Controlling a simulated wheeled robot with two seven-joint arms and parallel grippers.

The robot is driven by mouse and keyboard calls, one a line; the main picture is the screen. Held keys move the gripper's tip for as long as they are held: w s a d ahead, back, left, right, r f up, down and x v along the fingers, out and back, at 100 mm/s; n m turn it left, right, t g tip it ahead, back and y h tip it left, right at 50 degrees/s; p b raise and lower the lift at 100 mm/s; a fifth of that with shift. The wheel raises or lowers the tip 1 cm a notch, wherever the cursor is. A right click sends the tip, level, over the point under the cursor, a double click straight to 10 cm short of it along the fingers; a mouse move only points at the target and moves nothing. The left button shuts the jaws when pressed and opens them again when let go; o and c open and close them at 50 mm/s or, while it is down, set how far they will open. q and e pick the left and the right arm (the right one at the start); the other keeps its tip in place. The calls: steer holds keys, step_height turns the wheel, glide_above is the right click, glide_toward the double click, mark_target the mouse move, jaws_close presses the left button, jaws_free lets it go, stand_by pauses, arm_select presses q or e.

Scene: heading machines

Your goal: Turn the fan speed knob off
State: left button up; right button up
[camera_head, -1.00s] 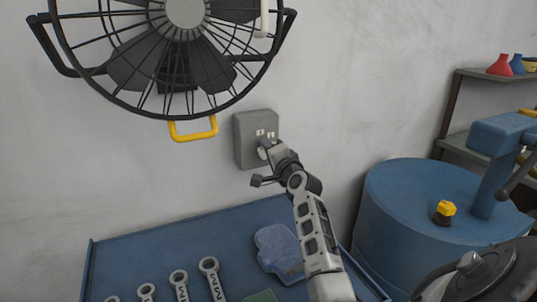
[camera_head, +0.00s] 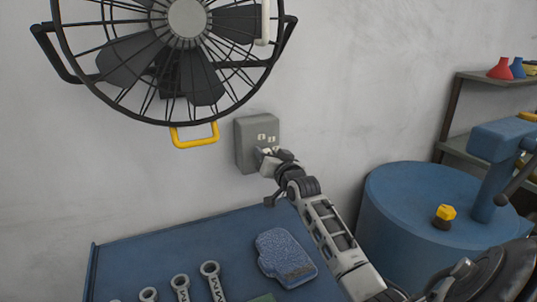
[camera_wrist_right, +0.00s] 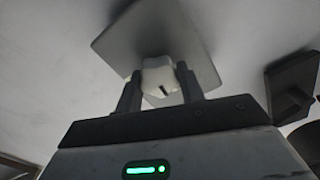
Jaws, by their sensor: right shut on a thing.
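A white knob (camera_wrist_right: 160,78) with a dark mark sits on a grey plate in the right wrist view. My right gripper (camera_wrist_right: 160,86) is shut on it, one finger on each side. In the head view my right gripper (camera_head: 268,158) reaches the lower part of a grey wall box (camera_head: 243,145), and it largely hides the knob there. Small pale fittings show on the box face above the gripper. The black caged fan (camera_head: 187,20) hangs at upper left, with a yellow handle (camera_head: 195,143) below it. My left gripper is not in view.
A blue bench (camera_head: 140,262) below holds several wrenches (camera_head: 210,270) and a blue mitt-like piece (camera_head: 285,257). A blue drum-shaped machine (camera_head: 400,215) with a yellow knob (camera_head: 445,212) stands right of my arm. Shelves are behind it.

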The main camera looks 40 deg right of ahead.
steer(key=shift+n, duration=0.6)
steer(key=o, duration=1)
steer(key=shift+c, duration=0.2)
steer(key=shift+a, duration=0.1)
steer(key=b+v, duration=0.1)
steer(key=v, duration=1.4)
steer(key=shift+s+b, duration=0.4)
